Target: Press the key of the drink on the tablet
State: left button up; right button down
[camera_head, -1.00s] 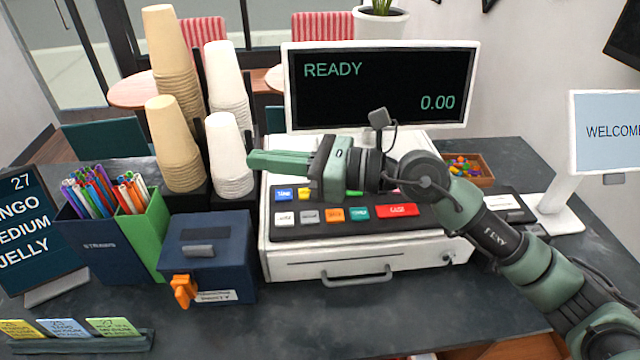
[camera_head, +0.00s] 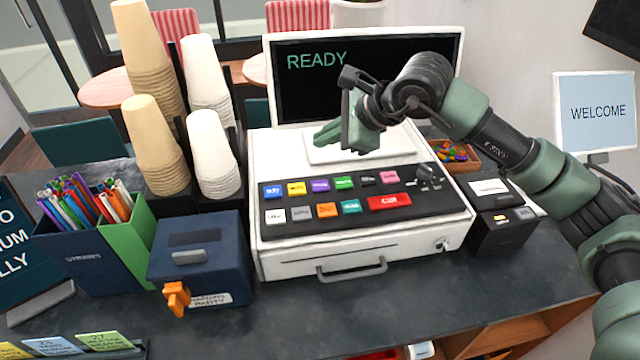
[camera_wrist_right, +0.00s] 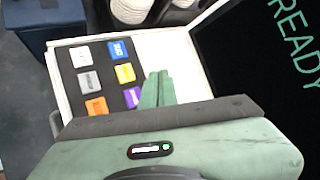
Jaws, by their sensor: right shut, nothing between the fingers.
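The cash register (camera_head: 360,250) has two rows of coloured keys. The back row shows blue (camera_head: 272,191), yellow (camera_head: 296,187), purple (camera_head: 320,185), green (camera_head: 344,182) and pink (camera_head: 389,177) keys. The front row shows white, grey, orange (camera_head: 326,209), teal (camera_head: 351,206) and red (camera_head: 389,202) keys. The dark order tablet (camera_head: 14,240) is cut off at the left edge; only word ends like "UM" and "LLY" show. My right gripper (camera_head: 325,138) is shut and empty, above and behind the key panel. In the wrist view its fingertips (camera_wrist_right: 160,80) appear beside the yellow and purple keys, apart from them.
The register screen (camera_head: 300,85) reads "READY", partly covered by my arm. Cup stacks (camera_head: 210,150), a straw box (camera_head: 100,240) and a navy box (camera_head: 200,260) stand left. A "WELCOME" screen (camera_head: 597,112) stands right.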

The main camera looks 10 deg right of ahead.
jog(key=shift+f, duration=0.15)
jog(key=b, duration=0.2)
send_over(324, 187)
notch_tip(324, 187, down, 6)
jog(key=shift+r, duration=0.1)
notch_tip(324, 187, down, 2)
jog(key=shift+f+b, duration=0.15)
jog(key=shift+b, duration=0.8)
jog(key=shift+f, duration=0.25)
jog(key=shift+b, duration=0.3)
dwell(0.5)
jog(key=shift+f+b, duration=0.35)
jog(key=shift+b, duration=0.35)
jog(key=shift+f+b, duration=0.5)
jog(key=shift+b, duration=0.15)
dwell(0.5)
jog(key=shift+r, duration=0.9)
